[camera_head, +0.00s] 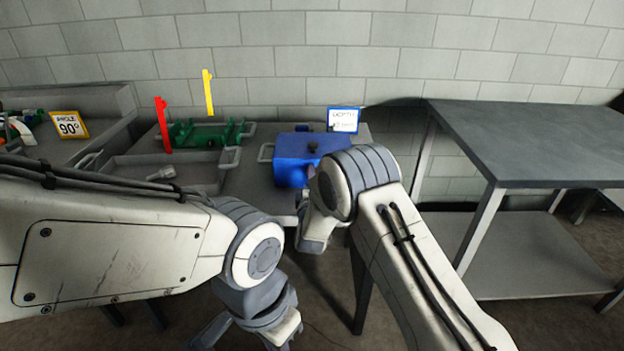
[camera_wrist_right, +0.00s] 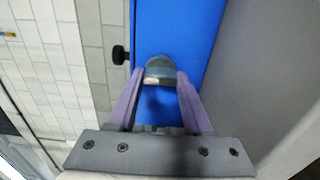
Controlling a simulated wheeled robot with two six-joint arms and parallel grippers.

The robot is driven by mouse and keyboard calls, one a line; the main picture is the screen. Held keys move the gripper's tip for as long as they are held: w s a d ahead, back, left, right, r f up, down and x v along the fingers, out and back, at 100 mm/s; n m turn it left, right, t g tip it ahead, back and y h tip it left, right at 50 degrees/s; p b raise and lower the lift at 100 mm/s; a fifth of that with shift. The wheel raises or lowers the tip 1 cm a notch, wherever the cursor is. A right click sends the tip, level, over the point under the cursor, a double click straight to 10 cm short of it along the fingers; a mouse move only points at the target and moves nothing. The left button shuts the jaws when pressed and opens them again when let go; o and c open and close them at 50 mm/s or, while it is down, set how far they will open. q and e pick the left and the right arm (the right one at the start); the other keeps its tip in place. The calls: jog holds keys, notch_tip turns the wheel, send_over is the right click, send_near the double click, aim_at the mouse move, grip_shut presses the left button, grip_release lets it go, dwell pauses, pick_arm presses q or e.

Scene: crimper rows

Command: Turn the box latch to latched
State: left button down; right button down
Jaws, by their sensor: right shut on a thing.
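The blue box (camera_head: 296,145) stands on the bench in the middle of the head view, with a dark knob on top. In the right wrist view its blue face (camera_wrist_right: 175,25) fills the middle. A grey rounded latch (camera_wrist_right: 160,68) sits against that face. My right gripper (camera_wrist_right: 160,82) has its two purple fingers closed on either side of the latch. In the head view my right wrist hides the latch and fingertips. My left gripper (camera_head: 245,335) hangs low at the bottom edge, away from the box; its fingertips are cut off.
A grey tray (camera_head: 200,178) with a small pale part lies left of the box, with a green fixture (camera_head: 205,132) behind it. Red (camera_head: 162,125) and yellow (camera_head: 208,92) upright markers stand there. A sign (camera_head: 343,120) stands behind the box. An empty grey table (camera_head: 530,140) is at right.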

jog(key=shift+c, duration=1.6)
grip_release()
jog(key=s, duration=1)
jog(key=shift+s, duration=0.3)
